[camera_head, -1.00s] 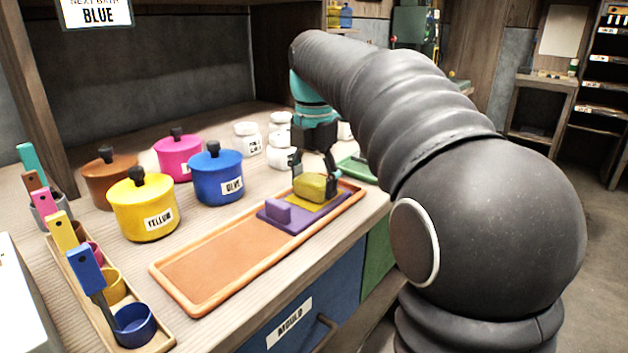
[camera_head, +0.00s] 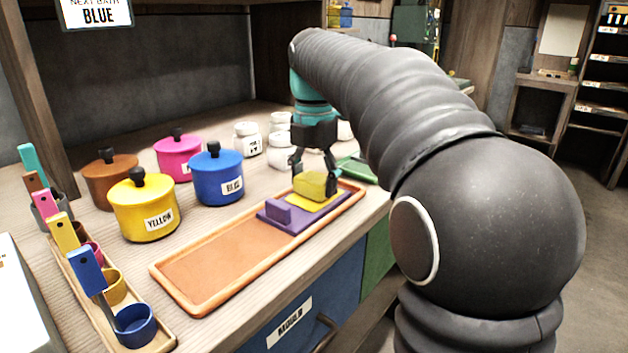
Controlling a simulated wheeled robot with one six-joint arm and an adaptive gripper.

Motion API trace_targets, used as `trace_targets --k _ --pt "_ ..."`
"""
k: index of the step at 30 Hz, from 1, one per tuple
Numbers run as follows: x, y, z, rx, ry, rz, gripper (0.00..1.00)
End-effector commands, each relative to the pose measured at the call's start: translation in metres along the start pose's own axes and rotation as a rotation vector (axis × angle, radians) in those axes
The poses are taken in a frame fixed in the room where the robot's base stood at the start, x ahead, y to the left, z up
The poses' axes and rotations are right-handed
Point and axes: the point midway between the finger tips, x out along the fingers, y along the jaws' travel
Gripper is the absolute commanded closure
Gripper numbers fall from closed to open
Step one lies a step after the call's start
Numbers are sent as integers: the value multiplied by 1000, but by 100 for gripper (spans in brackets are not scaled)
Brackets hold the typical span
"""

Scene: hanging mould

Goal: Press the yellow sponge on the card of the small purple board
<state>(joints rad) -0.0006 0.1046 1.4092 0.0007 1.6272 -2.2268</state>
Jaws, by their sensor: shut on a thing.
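A small purple board (camera_head: 270,217) with a raised purple block lies at the right part of an orange tray (camera_head: 190,292). A yellow card (camera_head: 323,204) lies on the board's right side. My gripper (camera_head: 314,180) is shut on the yellow sponge (camera_head: 311,185), one finger at each side. The sponge is over the card, seemingly just above it; I cannot tell whether its underside touches. The card's far part is hidden by the sponge.
Yellow (camera_head: 143,208), blue (camera_head: 213,175), pink (camera_head: 178,157) and brown (camera_head: 109,180) lidded pots stand left of the tray. White jars (camera_head: 247,139) stand behind. A wooden rack (camera_head: 108,318) with brushes and cups is at the front left. A green tray (camera_head: 357,169) lies right of my gripper.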

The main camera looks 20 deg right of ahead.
Motion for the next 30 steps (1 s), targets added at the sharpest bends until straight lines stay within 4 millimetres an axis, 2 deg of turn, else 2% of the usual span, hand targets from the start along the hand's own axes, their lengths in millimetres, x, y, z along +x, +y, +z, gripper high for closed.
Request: trace_targets --k 3,24,30 --pt "-12 0 0 0 0 0 58" --pt "-57 0 0 0 -1 2 58" --pt "-63 0 0 0 -1 1 58"
